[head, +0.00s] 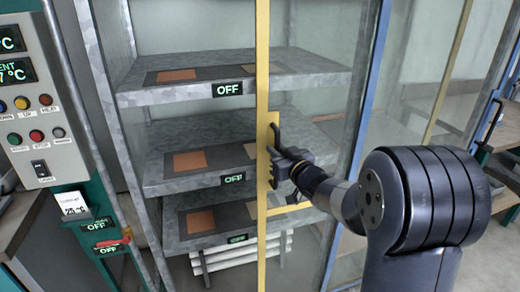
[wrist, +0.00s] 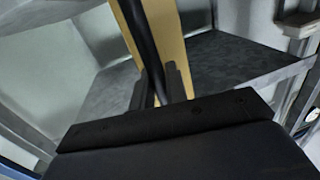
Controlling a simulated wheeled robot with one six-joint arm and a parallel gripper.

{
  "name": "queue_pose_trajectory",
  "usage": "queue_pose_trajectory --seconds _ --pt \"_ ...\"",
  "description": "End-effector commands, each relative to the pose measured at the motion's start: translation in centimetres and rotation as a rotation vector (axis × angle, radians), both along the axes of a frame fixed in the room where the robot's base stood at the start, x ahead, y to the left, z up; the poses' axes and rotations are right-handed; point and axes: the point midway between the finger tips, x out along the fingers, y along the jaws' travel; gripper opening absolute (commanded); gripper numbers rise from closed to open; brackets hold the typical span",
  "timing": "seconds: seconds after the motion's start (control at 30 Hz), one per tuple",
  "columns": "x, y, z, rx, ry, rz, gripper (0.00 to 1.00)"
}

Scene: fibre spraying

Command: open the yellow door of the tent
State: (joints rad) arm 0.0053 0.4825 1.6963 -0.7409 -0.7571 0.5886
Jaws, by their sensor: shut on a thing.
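The yellow door (head: 262,60) of the tent shows as a tall yellow upright, with a short yellow bottom rail to its right, in front of the shelves. Its dark handle (head: 275,136) stands on that upright. My gripper (head: 275,165) reaches in from the right and is shut on the handle. In the wrist view, the dark handle (wrist: 145,45) runs down between my two fingers (wrist: 157,85), with the yellow upright (wrist: 166,35) just behind it. I cannot tell how far the door is ajar.
Grey shelves (head: 165,95) with brown plates and OFF displays stand inside the tent. A blue post (head: 370,80) rises behind my arm. A control panel (head: 35,110) with buttons is at the left. A bench (head: 503,135) is at the right edge.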

Motion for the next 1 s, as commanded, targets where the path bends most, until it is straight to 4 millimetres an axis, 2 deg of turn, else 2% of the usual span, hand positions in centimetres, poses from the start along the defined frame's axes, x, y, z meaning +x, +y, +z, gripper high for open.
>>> queue_pose_trajectory --seconds 0.03,0.2,0.4,0.5,0.73,1.0 --pt "0.6 -2.0 0.4 -0.001 0.005 -0.01 0.0" --pt "2.1 -7.4 0.4 -0.001 0.005 -0.01 0.0" --pt "3.6 -12.8 0.3 0.0 0.004 -0.007 0.0" --pt "4.2 -14.9 0.2 0.0 0.002 -0.005 0.0" --pt "5.1 -17.7 0.1 0.0 0.001 -0.002 0.0" --pt "5.3 -18.5 0.0 0.0 0.001 -0.001 0.0"
